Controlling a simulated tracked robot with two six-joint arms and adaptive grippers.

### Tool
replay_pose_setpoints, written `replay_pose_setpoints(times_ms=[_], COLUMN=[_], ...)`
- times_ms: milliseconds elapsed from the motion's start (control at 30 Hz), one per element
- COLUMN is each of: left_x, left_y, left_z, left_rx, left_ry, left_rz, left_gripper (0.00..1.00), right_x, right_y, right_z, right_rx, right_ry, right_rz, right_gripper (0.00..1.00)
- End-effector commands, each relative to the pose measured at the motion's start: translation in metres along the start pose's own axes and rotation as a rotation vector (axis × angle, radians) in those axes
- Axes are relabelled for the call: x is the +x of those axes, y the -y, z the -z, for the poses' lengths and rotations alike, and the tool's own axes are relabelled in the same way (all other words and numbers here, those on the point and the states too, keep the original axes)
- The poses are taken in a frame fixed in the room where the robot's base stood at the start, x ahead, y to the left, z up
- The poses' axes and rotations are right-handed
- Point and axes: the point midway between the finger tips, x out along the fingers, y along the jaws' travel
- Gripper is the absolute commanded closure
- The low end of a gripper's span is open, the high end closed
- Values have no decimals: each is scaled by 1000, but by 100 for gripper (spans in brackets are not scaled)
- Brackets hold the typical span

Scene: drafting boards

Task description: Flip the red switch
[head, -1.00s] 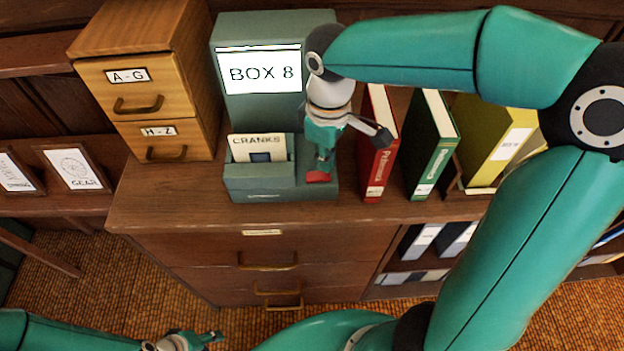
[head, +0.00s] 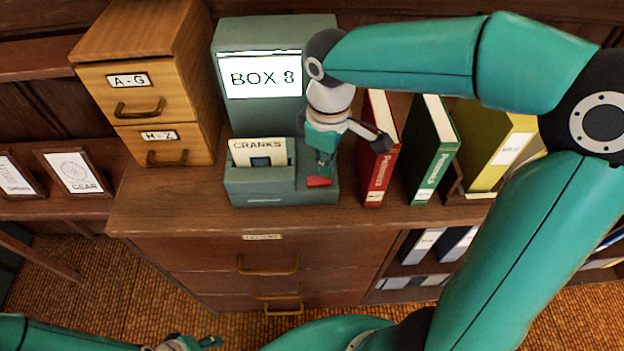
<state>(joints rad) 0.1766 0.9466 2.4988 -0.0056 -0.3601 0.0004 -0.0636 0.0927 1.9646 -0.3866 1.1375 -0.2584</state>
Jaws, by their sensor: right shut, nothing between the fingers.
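The red switch (head: 319,182) sits at the front right of the grey-green device (head: 262,199), whose screen (head: 262,76) reads "BOX 8". My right gripper (head: 323,172) points down over the switch with its fingers shut and empty. Its tip is at the switch's upper edge; I cannot tell whether they touch. The gripper hides part of the switch's back and the device behind it. A "CRANKS" card (head: 258,150) stands in the device's slot at the left. My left gripper (head: 208,342) is at the bottom edge, far below the device, only partly visible.
A wooden card cabinet (head: 149,92) stands left of the device. A red book (head: 378,165), a green book (head: 432,155) and a yellow binder (head: 492,150) stand to the right. The dresser top (head: 165,205) is clear at the front left.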

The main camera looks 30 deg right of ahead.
Motion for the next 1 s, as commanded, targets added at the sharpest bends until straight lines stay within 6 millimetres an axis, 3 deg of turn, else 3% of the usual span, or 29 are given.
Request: replay_pose_setpoints(times_ms=[1000], left_x=[7], left_y=[3], left_z=[0], left_rx=[0], left_ry=[0], left_rz=[0], left_gripper=[60], right_x=[10], right_y=[0], right_z=[0], right_rx=[-1], right_ry=[0], right_rz=[0], right_gripper=[100])
